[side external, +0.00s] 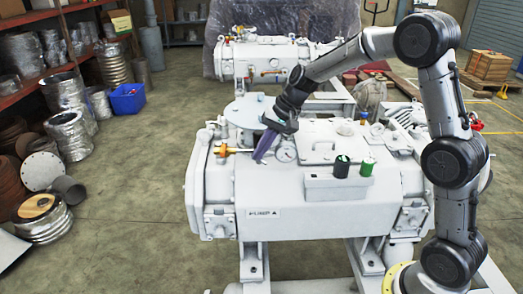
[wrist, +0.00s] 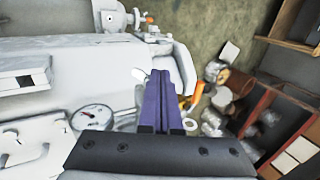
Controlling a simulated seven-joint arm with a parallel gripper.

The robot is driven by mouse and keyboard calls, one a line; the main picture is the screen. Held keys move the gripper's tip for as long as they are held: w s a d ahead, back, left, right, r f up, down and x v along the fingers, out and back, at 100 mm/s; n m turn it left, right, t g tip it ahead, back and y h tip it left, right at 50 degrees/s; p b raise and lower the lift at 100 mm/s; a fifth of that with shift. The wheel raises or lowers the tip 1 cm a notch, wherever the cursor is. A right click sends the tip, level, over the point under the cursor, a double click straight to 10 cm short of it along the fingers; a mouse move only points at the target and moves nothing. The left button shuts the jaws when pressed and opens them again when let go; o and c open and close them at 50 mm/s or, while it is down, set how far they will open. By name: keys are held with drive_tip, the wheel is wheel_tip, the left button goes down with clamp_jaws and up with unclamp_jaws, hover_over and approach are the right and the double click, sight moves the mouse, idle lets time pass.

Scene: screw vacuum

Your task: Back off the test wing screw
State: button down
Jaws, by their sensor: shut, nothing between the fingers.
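My gripper (side external: 258,157) hangs over the left part of the white vacuum pump (side external: 320,218), its purple fingers pointing down and left. In the wrist view the two long purple fingers (wrist: 160,76) lie side by side, shut and empty. A brass fitting with an orange part (side external: 223,150) sits on the pump just left of the fingertips. Something orange (wrist: 193,97) shows just right of the fingers in the wrist view, partly hidden by them. I cannot make out the wing screw clearly in either view.
A round gauge (side external: 286,155) stands close right of the fingers and also shows in the wrist view (wrist: 92,117). A black knob (side external: 341,166) and a green knob (side external: 366,167) rise farther right. A second pump (side external: 262,60) stands behind. Shelving (side external: 60,45) is at far left.

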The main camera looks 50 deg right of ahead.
drive_tip(key=shift+w+a+g+h, duration=0.2)
drive_tip(key=shift+g+h, duration=0.5)
drive_tip(key=shift+w+a+f+g+h, duration=0.1)
drive_tip(key=shift+w+a+g+h, duration=0.15)
drive_tip(key=shift+g+h, duration=0.35)
drive_tip(key=shift+w+a+f+g+h, duration=0.1)
drive_tip(key=shift+w+a+g+h, duration=0.1)
drive_tip(key=shift+g+h, duration=0.4)
drive_tip(key=shift+w+a+f+g+h, duration=0.25)
drive_tip(key=shift+f+g+h, duration=0.2)
drive_tip(key=shift+f, duration=0.15)
drive_tip(key=shift+w+a+f+g+h, duration=0.3)
drive_tip(key=shift+f+g+h, duration=0.1)
drive_tip(key=shift+f, duration=0.2)
drive_tip(key=shift+w+a+f+g+h, duration=0.25)
drive_tip(key=shift+f+g+h, duration=0.2)
drive_tip(key=shift+f, duration=0.15)
drive_tip(key=shift+s+d, duration=0.1)
drive_tip(key=shift+d, duration=0.05)
idle(0.4)
